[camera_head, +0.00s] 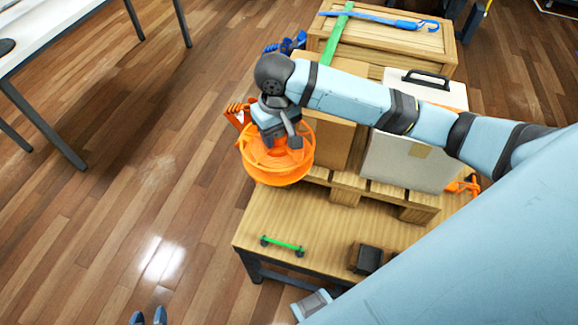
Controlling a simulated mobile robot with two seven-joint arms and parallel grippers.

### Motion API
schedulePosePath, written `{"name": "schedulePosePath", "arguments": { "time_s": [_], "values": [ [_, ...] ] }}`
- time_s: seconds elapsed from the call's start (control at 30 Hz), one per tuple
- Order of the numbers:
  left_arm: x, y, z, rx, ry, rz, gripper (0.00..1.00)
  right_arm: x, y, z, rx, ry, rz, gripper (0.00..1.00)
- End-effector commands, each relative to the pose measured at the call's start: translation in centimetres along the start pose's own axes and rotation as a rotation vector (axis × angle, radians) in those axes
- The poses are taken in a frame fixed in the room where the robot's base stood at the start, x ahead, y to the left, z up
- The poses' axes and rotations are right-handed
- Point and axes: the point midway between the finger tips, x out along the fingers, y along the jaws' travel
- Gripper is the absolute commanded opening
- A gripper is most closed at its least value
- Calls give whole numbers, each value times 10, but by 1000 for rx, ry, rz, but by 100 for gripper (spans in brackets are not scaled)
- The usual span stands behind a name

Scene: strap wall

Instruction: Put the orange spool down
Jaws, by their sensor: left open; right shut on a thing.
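The orange spool (262,167) is a round, spoked reel at the left edge of the wooden table (300,215). My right gripper (284,140), its arm reaching in from the right, is shut on the spool from above. The spool's lower side is hidden, so I cannot tell whether it touches the table or hangs just over its edge. My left gripper (148,317) shows only as two fingertips at the bottom edge, apart and empty, over the floor.
A pallet (345,196) on the table bears a cardboard box (333,143) and a grey case (408,163). A green strap with a bar (283,244) and a dark block (369,258) lie in front. A wooden crate (395,42) with a blue strap stands behind. Orange straps lie nearby.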

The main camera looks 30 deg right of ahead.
Motion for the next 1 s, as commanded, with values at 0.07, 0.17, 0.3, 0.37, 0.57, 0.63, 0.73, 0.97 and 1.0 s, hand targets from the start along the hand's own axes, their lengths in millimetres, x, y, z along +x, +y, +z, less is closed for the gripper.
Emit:
{"name": "schedulePosePath", "arguments": {
  "time_s": [0.07,0.17,0.3,0.37,0.57,0.63,0.73,0.97,1.0],
  "values": [
    [21,2,29,-3,4,6,43,47,-2,-4,-5,0,-3,0],
    [33,4,44,-7,6,9,43,81,-4,-8,-12,-2,-2,0],
    [45,4,60,-11,8,11,43,116,-6,-13,-20,-3,-1,0],
    [48,4,64,-12,10,11,43,127,-6,-14,-21,-4,0,0],
    [52,4,66,-14,19,12,43,145,-7,-17,-27,-6,1,0],
    [53,4,67,-14,19,13,43,154,-7,-17,-27,-7,1,0],
    [55,4,70,-14,20,14,43,175,-7,-16,-26,-8,2,0],
    [58,7,69,-24,47,24,43,235,-7,-16,-27,-7,3,0],
    [59,7,69,-25,51,26,43,245,-7,-16,-27,-8,3,0]
  ]
}}
